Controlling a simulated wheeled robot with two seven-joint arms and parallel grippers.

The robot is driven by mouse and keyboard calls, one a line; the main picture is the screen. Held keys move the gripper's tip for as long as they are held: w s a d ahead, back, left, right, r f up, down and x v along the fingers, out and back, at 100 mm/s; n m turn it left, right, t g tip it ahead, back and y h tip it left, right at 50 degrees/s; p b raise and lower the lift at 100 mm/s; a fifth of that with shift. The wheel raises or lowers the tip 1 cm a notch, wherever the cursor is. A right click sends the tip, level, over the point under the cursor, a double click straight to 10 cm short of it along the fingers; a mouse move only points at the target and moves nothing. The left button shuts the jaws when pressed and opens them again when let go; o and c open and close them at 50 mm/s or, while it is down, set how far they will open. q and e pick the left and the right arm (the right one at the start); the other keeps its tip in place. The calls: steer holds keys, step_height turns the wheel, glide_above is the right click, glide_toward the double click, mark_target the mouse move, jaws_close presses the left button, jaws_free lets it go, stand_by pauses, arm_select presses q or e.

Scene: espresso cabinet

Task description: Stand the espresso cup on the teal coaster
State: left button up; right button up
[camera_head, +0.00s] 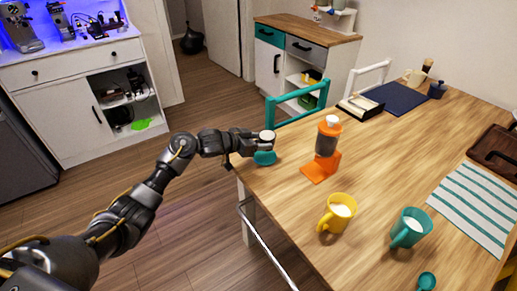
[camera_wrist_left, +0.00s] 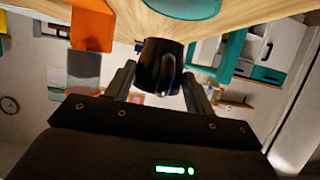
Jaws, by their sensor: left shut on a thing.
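My left gripper (camera_head: 262,140) is at the table's left corner, shut on the espresso cup (camera_head: 267,134). The cup shows a pale top in the head view. In the left wrist view the cup (camera_wrist_left: 158,68) is dark, with its handle toward the camera, between the two fingers (camera_wrist_left: 160,88). The teal coaster (camera_head: 265,158) lies on the table near that corner, just below the cup in the head view. It also shows at the top edge of the left wrist view (camera_wrist_left: 185,6). The cup looks apart from the coaster. My right gripper is not in view.
An orange stand with a grey-bodied grinder (camera_head: 327,140) is close right of the coaster. A yellow mug (camera_head: 337,213) and a teal mug (camera_head: 408,228) stand nearer. A striped mat (camera_head: 475,205) lies right. A teal chair (camera_head: 290,102) is behind the coaster. The wooden table's (camera_head: 380,155) middle is clear.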

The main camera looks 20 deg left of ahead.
arm_select(q)
steer(key=shift+w+a+f, duration=0.1)
steer(key=shift+f, duration=0.1)
step_height(320, 180, down, 3)
steer(key=shift+w+f, duration=0.1)
steer(key=shift+f, duration=0.2)
steer(key=o, duration=0.9)
steer(key=shift+o, duration=0.7)
steer(key=shift+r, duration=0.15)
steer(key=shift+a+r, duration=0.15)
steer(key=shift+a, duration=0.05)
steer(key=v, duration=1.1)
steer(key=shift+s+a+p, duration=0.15)
steer(key=shift+s+p, duration=0.2)
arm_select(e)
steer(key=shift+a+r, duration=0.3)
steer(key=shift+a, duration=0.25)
